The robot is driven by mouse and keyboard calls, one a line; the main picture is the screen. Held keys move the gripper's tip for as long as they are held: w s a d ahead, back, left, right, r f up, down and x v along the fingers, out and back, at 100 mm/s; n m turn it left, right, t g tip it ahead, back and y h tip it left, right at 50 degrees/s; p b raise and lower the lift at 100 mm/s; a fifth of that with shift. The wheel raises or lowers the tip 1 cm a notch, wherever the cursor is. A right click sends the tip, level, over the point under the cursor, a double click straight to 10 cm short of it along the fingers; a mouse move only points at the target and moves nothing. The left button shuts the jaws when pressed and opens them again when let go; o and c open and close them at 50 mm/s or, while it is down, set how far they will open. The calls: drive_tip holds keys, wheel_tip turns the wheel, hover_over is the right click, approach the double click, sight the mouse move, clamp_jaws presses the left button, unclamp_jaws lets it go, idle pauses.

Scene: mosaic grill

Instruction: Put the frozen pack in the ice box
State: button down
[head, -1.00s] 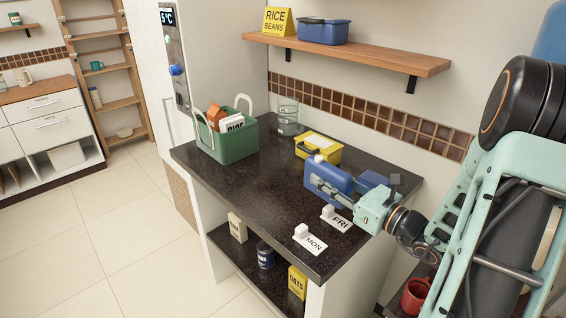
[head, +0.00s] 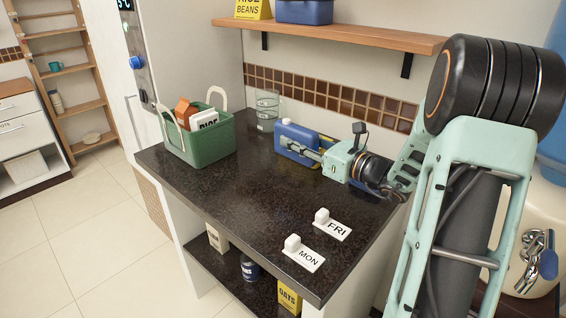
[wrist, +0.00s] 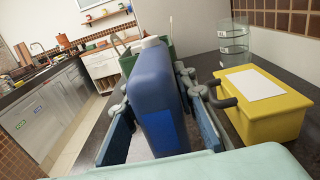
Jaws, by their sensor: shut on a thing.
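The frozen pack, a blue slab (head: 292,139) with a white cap, is upright near the back of the dark counter. My gripper (head: 311,152) is shut on it from the right. In the wrist view the pack (wrist: 158,95) stands between the two fingers of my gripper (wrist: 160,112). I cannot tell whether its base clears the counter. A yellow box (wrist: 262,102) with a white label and dark handle is just right of the pack in the wrist view; the pack and gripper hide it in the head view. Nothing is marked as an ice box.
A green basket (head: 222,142) holding packages stands at the counter's left. Stacked clear containers (head: 267,108) stand by the wall. Two tags, FRI (head: 332,226) and MON (head: 305,256), lie near the right edge. A blue box (head: 304,11) is on the shelf (head: 340,36). The counter middle is clear.

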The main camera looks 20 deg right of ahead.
sight(285, 150)
drive_tip(key=w+f, duration=0.2)
drive_tip(key=w+a+f, duration=0.1)
drive_tip(key=w+f, duration=0.2)
drive_tip(key=shift+a+f+b, duration=0.2)
drive_tip(key=shift+f+b, duration=0.05)
drive_tip(key=shift+b, duration=0.1)
drive_tip(key=shift+w+f, duration=0.2)
drive_tip(key=shift+f, duration=1.55)
drive_tip(key=shift+f+b, duration=0.1)
drive_tip(key=shift+b, duration=0.2)
drive_tip(key=shift+f, duration=0.15)
drive_tip(key=c, duration=1.6)
unclamp_jaws()
